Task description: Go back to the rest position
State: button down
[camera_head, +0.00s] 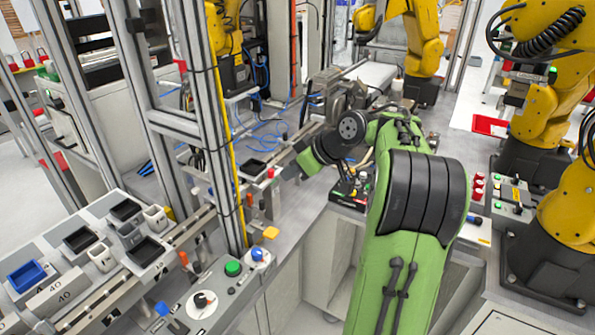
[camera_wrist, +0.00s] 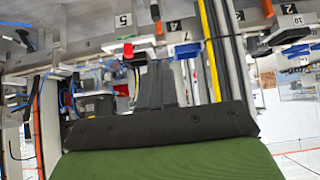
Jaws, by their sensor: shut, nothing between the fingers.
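My green arm (camera_head: 403,258) rises from the bottom of the head view, with broad black bands across it. It bends left at the top, over the workbench. Its far part ends in a green and black section (camera_head: 312,160) above the bench. A green surface with a dark strip, likely part of my arm, fills the bottom of the wrist view (camera_wrist: 160,163). No held object shows.
Yellow robot arms stand at the right (camera_head: 550,115) and at the back (camera_head: 420,40). A metal frame post (camera_head: 205,120) rises left of my arm. A control panel with a green button (camera_head: 233,268) and trays, one blue (camera_head: 27,276), lie at the left.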

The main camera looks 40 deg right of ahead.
jog(key=shift+w, duration=0.1)
dwell(0.3)
jog(key=s+a+r+m+g+h+p, duration=0.15)
jog(key=s+a, duration=0.35)
jog(key=a, duration=0.5)
jog(key=s+a+r+g+h+p, duration=0.1)
jog(key=s+a+r, duration=0.25)
jog(key=a, duration=0.65)
jog(key=s+a+f+m+p, duration=0.1)
jog(key=s+f, duration=0.3)
jog(key=s, duration=1.1)
jog(key=shift+s+a+m+p, duration=0.3)
jog(key=shift+s+a+m, duration=0.05)
jog(key=shift+a+m, duration=0.35)
